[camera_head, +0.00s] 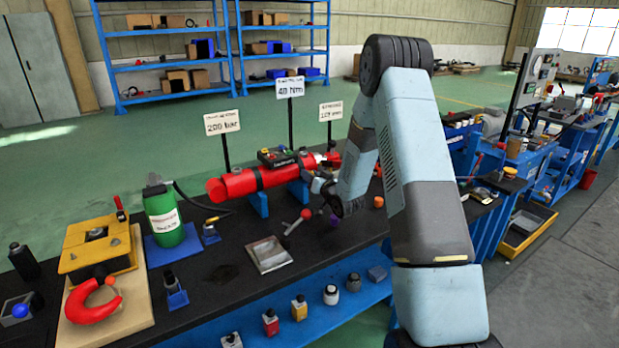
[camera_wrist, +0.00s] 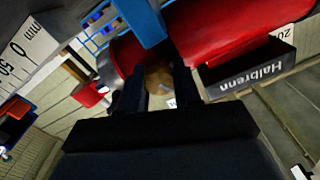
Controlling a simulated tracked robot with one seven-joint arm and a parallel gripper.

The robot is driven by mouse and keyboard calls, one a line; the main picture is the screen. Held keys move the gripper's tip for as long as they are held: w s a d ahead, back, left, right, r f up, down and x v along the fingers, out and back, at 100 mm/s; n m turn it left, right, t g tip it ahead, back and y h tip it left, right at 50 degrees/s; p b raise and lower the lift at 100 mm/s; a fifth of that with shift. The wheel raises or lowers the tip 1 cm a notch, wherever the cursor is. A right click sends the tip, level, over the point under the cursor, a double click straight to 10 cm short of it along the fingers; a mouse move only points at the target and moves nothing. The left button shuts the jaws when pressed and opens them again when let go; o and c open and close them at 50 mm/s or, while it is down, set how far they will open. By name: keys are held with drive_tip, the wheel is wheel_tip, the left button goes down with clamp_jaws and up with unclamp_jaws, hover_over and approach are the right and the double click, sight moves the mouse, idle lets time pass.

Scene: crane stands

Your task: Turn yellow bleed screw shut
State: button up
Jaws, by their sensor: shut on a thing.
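A red cylinder (camera_head: 247,183) lies across blue supports on the black bench; it also fills the top of the wrist view (camera_wrist: 225,30). My gripper (camera_head: 318,183) is at the right part of the cylinder, low on its near side. In the wrist view, the two dark fingers of my gripper (camera_wrist: 160,88) are on either side of a dull yellow-brown round knob (camera_wrist: 158,76), which I take for the yellow bleed screw. The fingers are shut on it. In the head view the screw is hidden behind my gripper and arm. Its turn position cannot be told.
A black box (camera_head: 277,157) sits atop the cylinder. White signs (camera_head: 222,122) stand on posts behind it. A red-knobbed lever (camera_head: 299,220), a purple knob (camera_head: 333,220) and a metal tray (camera_head: 268,254) are on the bench in front. A green bottle (camera_head: 164,213) stands left.

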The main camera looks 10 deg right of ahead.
drive_tip(key=m, duration=0.4)
drive_tip(key=shift+s+f+m, duration=0.1)
drive_tip(key=shift+f+m, duration=0.1)
drive_tip(key=shift+m, duration=0.2)
idle(0.4)
drive_tip(key=o, duration=0.7)
drive_tip(key=shift+o, duration=0.4)
drive_tip(key=shift+d+r, duration=0.1)
drive_tip(key=v, duration=1.3)
drive_tip(key=shift+s+d, duration=0.1)
drive_tip(key=shift+s, duration=0.2)
